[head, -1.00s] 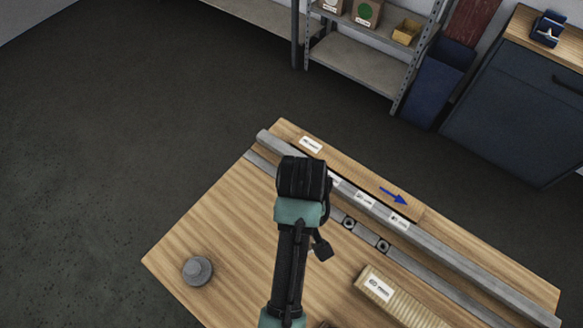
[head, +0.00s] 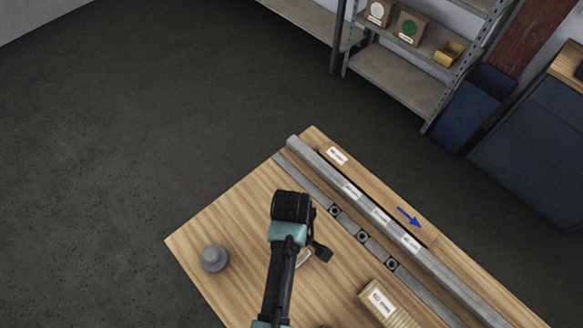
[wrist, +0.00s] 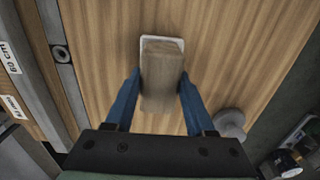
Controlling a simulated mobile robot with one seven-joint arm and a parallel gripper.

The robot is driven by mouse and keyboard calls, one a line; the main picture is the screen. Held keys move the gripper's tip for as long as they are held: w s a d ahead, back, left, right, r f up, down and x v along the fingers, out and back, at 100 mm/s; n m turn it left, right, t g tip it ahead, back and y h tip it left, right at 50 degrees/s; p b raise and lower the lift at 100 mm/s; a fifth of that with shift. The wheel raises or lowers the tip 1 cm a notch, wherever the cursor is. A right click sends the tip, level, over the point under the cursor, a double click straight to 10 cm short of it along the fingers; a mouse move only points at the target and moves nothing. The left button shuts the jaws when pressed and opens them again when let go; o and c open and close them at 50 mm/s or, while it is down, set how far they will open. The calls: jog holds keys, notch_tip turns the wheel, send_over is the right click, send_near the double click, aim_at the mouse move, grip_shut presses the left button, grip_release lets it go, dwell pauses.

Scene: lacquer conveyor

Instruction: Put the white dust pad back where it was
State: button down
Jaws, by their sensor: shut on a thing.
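The white dust pad (wrist: 149,40) shows in the wrist view as a pale plate with rounded corners under a brown wooden block (wrist: 162,75). My gripper (wrist: 160,88) has its two blue fingers closed on the sides of that block. Bare wooden tabletop lies below, and I cannot tell whether the pad touches it. In the head view my arm hides the fingers, and only a pale sliver, likely the pad (head: 304,258), shows beside my wrist.
A grey rail (head: 350,185) with white labels crosses the table (head: 240,225), beside a flat strip with dark square fittings (head: 362,237). A grey round knobbed weight (head: 214,258) stands at left. A ribbed tan box (head: 385,305) is at lower right. A blue arrow (head: 409,217) marks the back board.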

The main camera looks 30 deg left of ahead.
jog(key=shift+f, duration=0.35)
jog(key=shift+f, duration=0.15)
jog(key=shift+c, duration=1.2)
grip_release()
notch_tip(320, 180, up, 12)
jog(key=b, duration=0.1)
